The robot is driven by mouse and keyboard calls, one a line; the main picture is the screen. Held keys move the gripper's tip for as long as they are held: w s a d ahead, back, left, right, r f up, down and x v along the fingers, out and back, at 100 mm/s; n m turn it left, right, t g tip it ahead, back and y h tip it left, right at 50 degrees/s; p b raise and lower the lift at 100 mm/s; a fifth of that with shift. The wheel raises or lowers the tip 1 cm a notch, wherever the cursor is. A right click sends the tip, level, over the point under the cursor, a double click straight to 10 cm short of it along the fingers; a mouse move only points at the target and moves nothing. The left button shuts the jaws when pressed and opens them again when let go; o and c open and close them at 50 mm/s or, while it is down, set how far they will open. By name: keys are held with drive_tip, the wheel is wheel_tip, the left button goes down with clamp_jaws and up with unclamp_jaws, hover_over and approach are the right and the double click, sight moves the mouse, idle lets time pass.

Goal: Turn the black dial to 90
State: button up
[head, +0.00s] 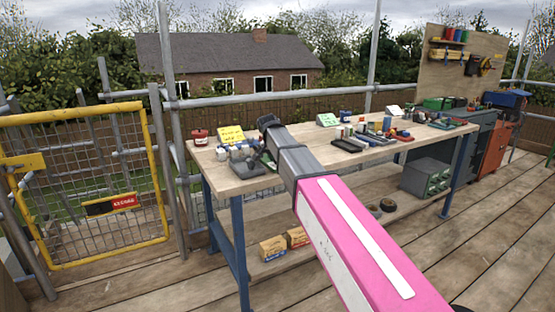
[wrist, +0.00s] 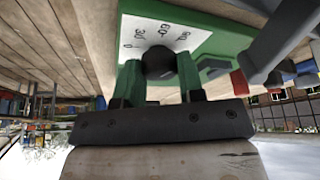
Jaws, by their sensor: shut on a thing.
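The black dial (wrist: 158,62) shows in the wrist view as a dark round knob on a green box (wrist: 215,18). A white scale plate (wrist: 150,30) on the box carries printed marks that look like 0, 30, 60 and 90 around the dial. My gripper (wrist: 159,80) is shut on the dial, with one finger on each side of it. No pointer on the dial can be made out, so its setting cannot be read. In the head view my arm reaches to the left part of the workbench (head: 225,180), and the dial cannot be made out there.
A red-lidded jar (head: 199,137) and a yellow card (head: 231,134) stand at the bench's left end. Several small tools and parts lie to the right of my arm. A yellow-framed gate (head: 85,190) stands left of the bench. The deck in front is clear.

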drive_tip(key=shift+m+g+h, duration=0.3)
drive_tip(key=shift+m+h, duration=0.1)
drive_tip(key=shift+m, duration=0.8)
drive_tip(key=o, duration=0.9)
drive_tip(key=shift+a+r, duration=0.1)
drive_tip(key=v, duration=1)
drive_tip(key=shift+a+r, duration=0.1)
drive_tip(key=shift+r, duration=0.15)
